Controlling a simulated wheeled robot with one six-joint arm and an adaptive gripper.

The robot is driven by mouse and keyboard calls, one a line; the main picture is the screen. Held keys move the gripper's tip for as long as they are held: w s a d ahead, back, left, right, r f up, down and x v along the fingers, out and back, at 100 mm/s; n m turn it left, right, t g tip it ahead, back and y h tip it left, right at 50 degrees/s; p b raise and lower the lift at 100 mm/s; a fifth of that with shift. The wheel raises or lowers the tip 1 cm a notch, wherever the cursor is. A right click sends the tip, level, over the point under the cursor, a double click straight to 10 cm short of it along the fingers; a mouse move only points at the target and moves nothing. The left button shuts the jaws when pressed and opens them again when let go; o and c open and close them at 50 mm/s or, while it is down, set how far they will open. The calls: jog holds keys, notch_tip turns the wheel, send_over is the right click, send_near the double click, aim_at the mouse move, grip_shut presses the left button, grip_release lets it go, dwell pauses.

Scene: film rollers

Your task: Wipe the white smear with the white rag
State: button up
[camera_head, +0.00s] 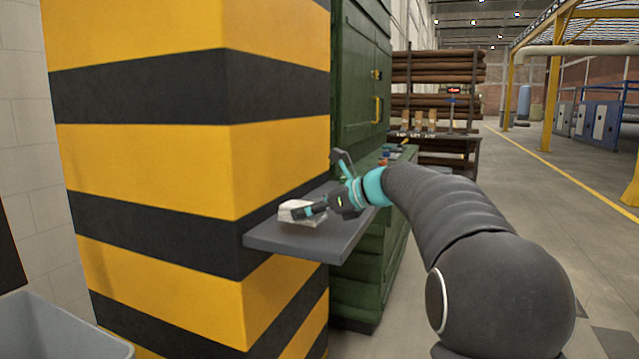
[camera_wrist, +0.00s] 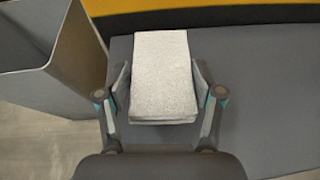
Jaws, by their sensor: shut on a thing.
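The white rag (camera_head: 297,213) is a folded, pale block at the left end of the grey shelf (camera_head: 290,243) in the head view. My gripper (camera_head: 312,211) is shut on it from the right. In the wrist view the rag (camera_wrist: 162,75) sits between the two fingers (camera_wrist: 161,88) of my gripper, with layered folds at its near edge. I cannot tell whether the rag touches the shelf or is just above it. No white smear shows in either view; the rag and gripper hide part of the shelf.
A yellow-and-black striped pillar (camera_head: 190,170) stands right behind the shelf. A grey bin (camera_head: 60,330) is at the lower left, also beside the shelf in the wrist view (camera_wrist: 50,50). A green cabinet (camera_head: 360,100) stands beyond. The shelf surface right of the rag is bare (camera_wrist: 270,100).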

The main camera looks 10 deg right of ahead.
jog(key=shift+r, duration=2.6)
